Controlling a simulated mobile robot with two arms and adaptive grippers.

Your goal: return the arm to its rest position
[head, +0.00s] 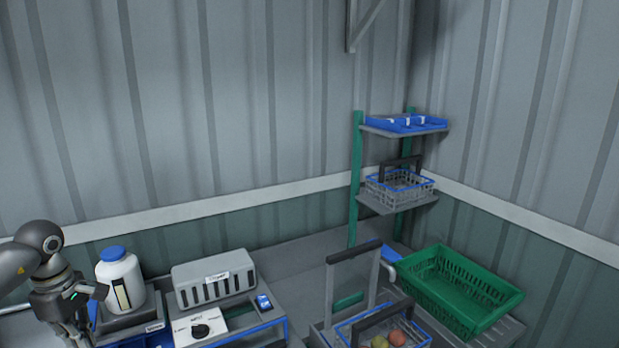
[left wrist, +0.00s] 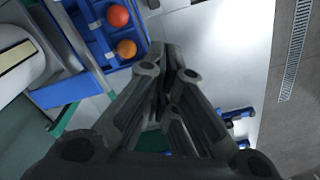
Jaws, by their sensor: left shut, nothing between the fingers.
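My left arm comes in at the left edge of the head view. Its gripper (head: 78,338) points down beside the white bottle, and its fingertips are at the bottom edge of the picture. In the left wrist view the fingers of my left gripper (left wrist: 172,62) are closed together with nothing between them. They are beside a blue compartment tray (left wrist: 98,42) that holds a red tomato (left wrist: 117,16) and an orange tomato (left wrist: 126,48). My right gripper is in neither view.
A white bottle with a blue cap (head: 120,278) stands close to my left gripper. A grey slotted box (head: 214,280) and a control box (head: 201,328) are to its right. A wire basket (head: 424,337) with tomatoes, a green crate (head: 458,290) and a shelf rack (head: 356,185) stand further right.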

